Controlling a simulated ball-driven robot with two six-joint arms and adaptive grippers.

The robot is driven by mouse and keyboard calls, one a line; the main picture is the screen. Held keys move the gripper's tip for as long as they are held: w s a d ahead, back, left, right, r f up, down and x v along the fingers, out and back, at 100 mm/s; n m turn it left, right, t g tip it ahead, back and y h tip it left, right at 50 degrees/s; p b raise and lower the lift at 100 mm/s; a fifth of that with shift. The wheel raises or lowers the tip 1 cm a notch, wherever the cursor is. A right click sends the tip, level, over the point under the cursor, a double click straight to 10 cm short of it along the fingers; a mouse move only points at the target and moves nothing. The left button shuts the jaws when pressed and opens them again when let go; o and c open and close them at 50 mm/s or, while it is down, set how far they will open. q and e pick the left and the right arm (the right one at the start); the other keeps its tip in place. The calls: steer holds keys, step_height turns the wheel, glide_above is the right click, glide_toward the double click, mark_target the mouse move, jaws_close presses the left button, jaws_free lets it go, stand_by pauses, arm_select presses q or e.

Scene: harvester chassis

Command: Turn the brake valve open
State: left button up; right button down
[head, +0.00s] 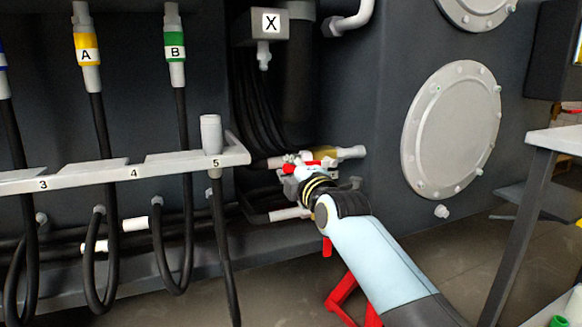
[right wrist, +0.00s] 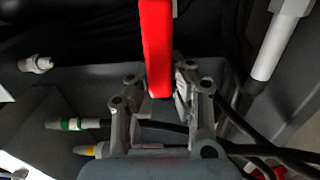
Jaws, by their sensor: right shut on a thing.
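The brake valve's red handle (head: 313,165) shows low on the dark chassis in the head view, partly hidden by my gripper. In the right wrist view the red handle (right wrist: 156,45) is a straight bar running up from between the fingers. My right gripper (head: 297,175) is at the handle, and in the wrist view its fingers (right wrist: 162,88) are shut on the bar's lower end. The valve body behind the gripper is mostly hidden. A yellowish fitting with a pale end (head: 328,155) sits just beyond the handle. My left gripper is not in view.
A numbered grey rail (head: 120,172) with hoses and an upright plug (head: 211,135) lies left of my gripper. Yellow A (head: 87,48) and green B (head: 175,53) connectors hang above. A red stand (head: 345,292) is below my arm; a table (head: 556,140) stands right.

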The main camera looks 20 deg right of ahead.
steer(key=shift+f+n, duration=0.3)
steer(key=shift+f, duration=0.05)
steer(key=c, duration=1.1)
jaws_free()
steer(key=shift+c, duration=0.2)
steer(key=s, duration=1.2)
steer(key=shift+d, duration=0.15)
